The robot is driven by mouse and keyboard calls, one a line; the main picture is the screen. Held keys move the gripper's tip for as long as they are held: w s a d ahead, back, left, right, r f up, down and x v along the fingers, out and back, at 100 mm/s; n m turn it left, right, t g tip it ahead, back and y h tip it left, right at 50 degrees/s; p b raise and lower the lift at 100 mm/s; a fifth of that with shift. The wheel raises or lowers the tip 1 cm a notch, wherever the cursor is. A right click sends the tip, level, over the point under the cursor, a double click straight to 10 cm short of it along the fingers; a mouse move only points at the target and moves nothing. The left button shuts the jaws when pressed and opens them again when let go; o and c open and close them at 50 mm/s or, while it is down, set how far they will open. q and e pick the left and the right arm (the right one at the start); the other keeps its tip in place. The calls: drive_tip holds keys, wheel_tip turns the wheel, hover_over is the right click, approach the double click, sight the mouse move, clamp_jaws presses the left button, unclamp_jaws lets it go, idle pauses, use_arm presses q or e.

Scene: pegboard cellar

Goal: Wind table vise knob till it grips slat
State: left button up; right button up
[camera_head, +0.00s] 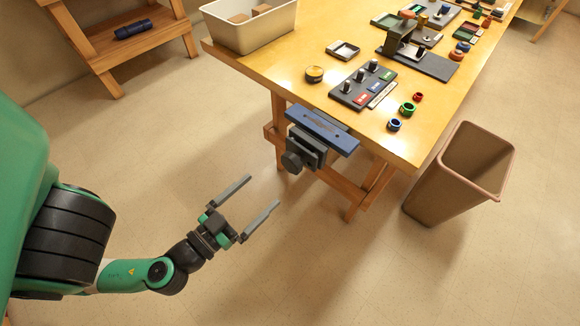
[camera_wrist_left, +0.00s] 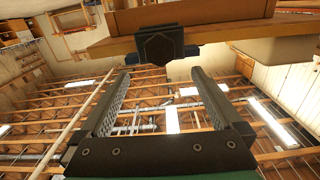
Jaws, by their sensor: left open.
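The table vise (camera_head: 310,148) is fixed at the near edge of the wooden table, with a long blue bar (camera_head: 322,130) along its top. Its dark knob (camera_head: 292,162) faces my left arm, and in the left wrist view the knob (camera_wrist_left: 158,46) looks roughly six-sided, beyond the fingertips. My left gripper (camera_head: 264,191) is open and empty, below and a little left of the knob and apart from it. In the left wrist view its fingers (camera_wrist_left: 160,72) spread wider than the knob. I cannot tell a separate slat from the blue bar. My right gripper is not in view.
The wooden table (camera_head: 290,82) carries a control panel (camera_head: 363,86), a round tin (camera_head: 314,74), several small rings and a white bin (camera_head: 250,30). A brown waste bin (camera_head: 450,175) stands right of the vise. A table leg (camera_head: 277,125) is behind the vise. Floor around my gripper is clear.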

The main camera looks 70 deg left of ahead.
sight(289, 165)
use_arm(q)
drive_tip(key=p+x, duration=0.1)
drive_tip(key=x, duration=0.2)
drive_tip(key=p+x, duration=0.1)
drive_tip(key=x, duration=0.3)
drive_tip(key=p+x, duration=0.1)
drive_tip(key=x, duration=0.2)
drive_tip(key=shift+w+a+r+p, duration=0.15)
drive_tip(key=shift+w+r+p, duration=0.1)
drive_tip(key=shift+w+p, duration=0.1)
drive_tip(key=shift+w+a+f, duration=0.15)
drive_tip(key=shift+w+a, duration=0.1)
drive_tip(key=shift+w, duration=0.1)
drive_tip(key=shift+f, duration=0.1)
drive_tip(key=shift+c, duration=0.2)
drive_tip(key=c, duration=1.3)
